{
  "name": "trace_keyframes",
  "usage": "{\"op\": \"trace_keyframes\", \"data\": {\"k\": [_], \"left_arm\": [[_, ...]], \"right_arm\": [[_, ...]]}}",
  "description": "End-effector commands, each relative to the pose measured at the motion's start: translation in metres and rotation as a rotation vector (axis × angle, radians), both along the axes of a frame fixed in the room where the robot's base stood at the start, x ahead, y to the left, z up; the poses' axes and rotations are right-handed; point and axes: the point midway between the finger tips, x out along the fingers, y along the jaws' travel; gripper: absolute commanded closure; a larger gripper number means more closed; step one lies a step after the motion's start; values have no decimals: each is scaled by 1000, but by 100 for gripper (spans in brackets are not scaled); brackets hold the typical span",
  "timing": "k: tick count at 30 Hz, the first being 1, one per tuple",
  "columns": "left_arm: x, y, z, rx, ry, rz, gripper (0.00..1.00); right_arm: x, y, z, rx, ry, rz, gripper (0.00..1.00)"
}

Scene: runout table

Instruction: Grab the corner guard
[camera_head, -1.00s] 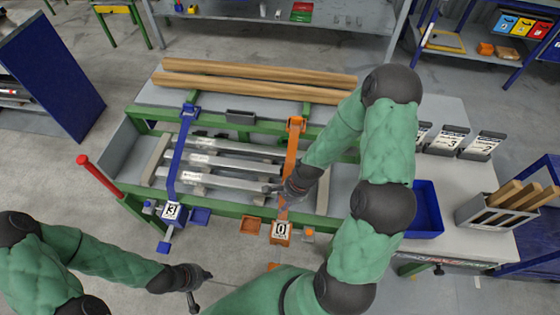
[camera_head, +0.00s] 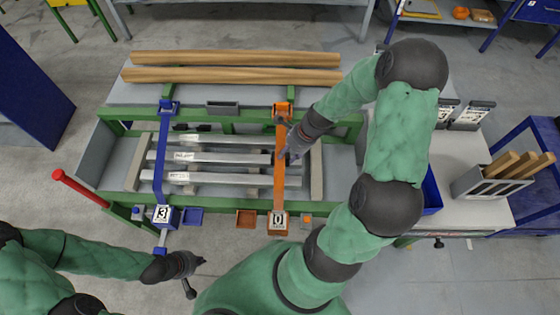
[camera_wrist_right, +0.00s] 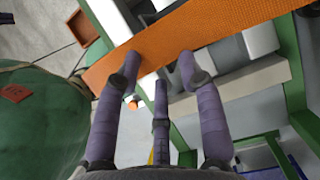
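I cannot pick out the corner guard with certainty. A small dark grey tray-like piece (camera_head: 222,108) sits on the green back rail between the two straps. The orange strap (camera_head: 280,187) runs over the grey metal bars (camera_head: 230,158) down to a block marked 0 (camera_head: 278,222). My right gripper (camera_head: 284,155) is over the orange strap near the bars. In the right wrist view its three fingers (camera_wrist_right: 160,72) are spread with nothing between them, and the orange strap (camera_wrist_right: 225,32) passes just beyond the tips. My left gripper (camera_head: 199,275) is low at the left, fingers apart and empty, clear of the table.
A blue strap (camera_head: 161,150) crosses the bars at left, ending at a block marked 3 (camera_head: 162,215). Small blue (camera_head: 193,217) and orange (camera_head: 246,218) trays hang at the front. Wooden beams (camera_head: 235,58) lie behind. A red handle (camera_head: 80,189) sticks out at left.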

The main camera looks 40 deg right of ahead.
Motion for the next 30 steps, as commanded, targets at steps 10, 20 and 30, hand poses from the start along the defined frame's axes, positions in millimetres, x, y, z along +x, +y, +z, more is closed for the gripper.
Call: {"op": "trace_keyframes", "data": {"k": [10,20,30], "left_arm": [[0,0,-17,0,0,0,100],[0,0,-32,0,0,0,100],[0,0,-30,0,-1,0,100]], "right_arm": [[8,11,-28,-1,-1,4,61],[16,21,-55,-2,-1,2,61],[16,21,-54,-2,-1,2,100]]}}
